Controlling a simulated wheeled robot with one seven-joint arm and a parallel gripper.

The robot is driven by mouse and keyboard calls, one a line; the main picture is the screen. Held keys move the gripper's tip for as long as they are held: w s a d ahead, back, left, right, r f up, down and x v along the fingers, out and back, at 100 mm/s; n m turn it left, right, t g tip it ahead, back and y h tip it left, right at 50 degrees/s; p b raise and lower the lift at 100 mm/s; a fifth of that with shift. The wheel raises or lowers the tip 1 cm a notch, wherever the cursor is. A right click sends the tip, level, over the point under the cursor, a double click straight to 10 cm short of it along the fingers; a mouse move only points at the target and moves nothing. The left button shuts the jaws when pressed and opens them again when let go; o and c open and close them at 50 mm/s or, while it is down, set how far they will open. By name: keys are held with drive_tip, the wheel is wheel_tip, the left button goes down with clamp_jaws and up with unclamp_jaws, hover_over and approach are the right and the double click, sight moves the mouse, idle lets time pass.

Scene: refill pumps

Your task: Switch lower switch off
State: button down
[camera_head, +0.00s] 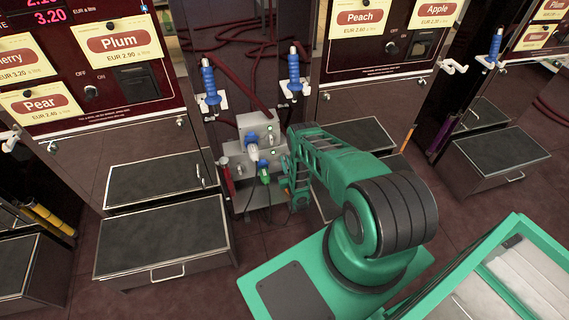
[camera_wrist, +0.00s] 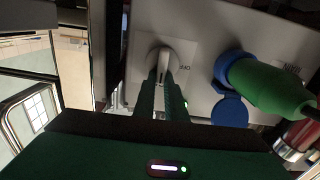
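The lower switch (camera_wrist: 166,56) is a pale knob with a narrow grip on a grey panel, with "OFF" lettering beside it in the wrist view. My gripper (camera_wrist: 163,82) is right at it, its two dark green fingers close together with the knob's grip between the tips. Whether both fingers press on it is hard to tell. In the head view my gripper (camera_head: 287,168) is at the right side of the lower grey box (camera_head: 240,162), and the lower switch is hidden there. The upper grey box (camera_head: 259,124) stands above and behind it.
A green plug (camera_wrist: 266,86) sits in a blue socket (camera_wrist: 230,106) close to the right of my fingers. The head view shows a blue plug (camera_head: 252,139) and cables nearby. Pump cabinets and low dark-topped platforms (camera_head: 165,240) flank the boxes.

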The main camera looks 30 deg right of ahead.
drive_tip(key=shift+a, duration=0.1)
drive_tip(key=n, duration=0.3)
drive_tip(key=a+n, duration=0.1)
drive_tip(key=n, duration=0.3)
drive_tip(key=a+f+n, duration=0.1)
drive_tip(key=n, duration=0.3)
drive_tip(key=shift+w+f, duration=0.1)
drive_tip(key=shift+w, duration=0.25)
drive_tip(key=n, duration=0.4)
drive_tip(key=shift+a+f, duration=0.2)
drive_tip(key=shift+f, duration=0.2)
drive_tip(key=shift+f+n, duration=0.25)
drive_tip(key=shift+n, duration=0.85)
drive_tip(key=shift+f, duration=0.1)
drive_tip(key=c, duration=1.8)
unclamp_jaws()
drive_tip(key=shift+d+n, duration=0.1)
drive_tip(key=shift+n, duration=0.2)
